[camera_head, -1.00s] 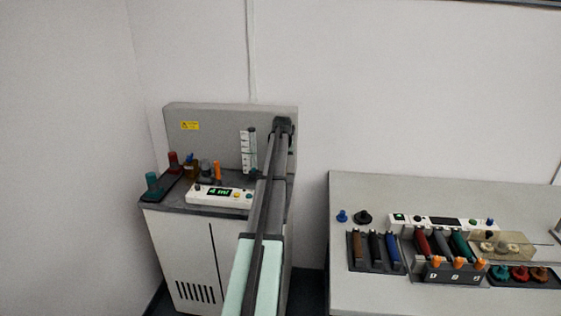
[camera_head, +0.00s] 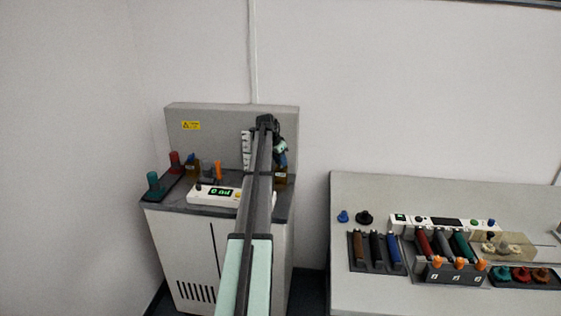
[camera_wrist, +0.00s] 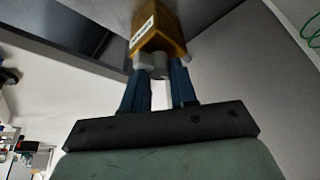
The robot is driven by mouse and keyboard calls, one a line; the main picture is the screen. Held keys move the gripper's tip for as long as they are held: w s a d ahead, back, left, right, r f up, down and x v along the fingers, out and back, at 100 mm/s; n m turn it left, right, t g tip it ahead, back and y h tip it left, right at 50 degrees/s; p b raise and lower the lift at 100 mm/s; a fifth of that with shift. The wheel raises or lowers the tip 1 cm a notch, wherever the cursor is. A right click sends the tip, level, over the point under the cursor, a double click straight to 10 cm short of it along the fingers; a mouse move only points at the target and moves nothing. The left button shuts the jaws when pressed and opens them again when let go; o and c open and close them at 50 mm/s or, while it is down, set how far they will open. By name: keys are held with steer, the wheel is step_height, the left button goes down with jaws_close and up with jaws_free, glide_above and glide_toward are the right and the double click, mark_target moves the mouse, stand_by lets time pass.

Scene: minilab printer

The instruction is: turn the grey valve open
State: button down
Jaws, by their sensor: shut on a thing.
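In the wrist view, an amber block (camera_wrist: 159,30) with a white printed label carries a grey knob-like part (camera_wrist: 158,63), which I take to be the grey valve's handle. My gripper (camera_wrist: 160,72) has its blue fingers shut on this grey part from either side. In the head view, my gripper (camera_head: 282,160) points down above the amber block (camera_head: 281,176), at the right end of the grey machine's top. My arm and fingers hide the grey part there, and I cannot tell how far it is turned.
The machine's top also holds a white display panel (camera_head: 215,194), a teal-topped item (camera_head: 154,183), a red item (camera_head: 175,161) and an orange item (camera_head: 218,170). The back panel (camera_head: 215,135) rises close behind. A white table (camera_head: 345,190) with tools stands at the right.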

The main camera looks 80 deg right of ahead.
steer(key=shift+m, duration=0.7)
steer(key=shift+y, duration=0.3)
steer(key=c, duration=0.9)
jaws_free()
steer(key=v, duration=1.3)
steer(key=shift+w+r, duration=0.3)
steer(key=shift+w, duration=0.1)
steer(key=shift+a, duration=0.2)
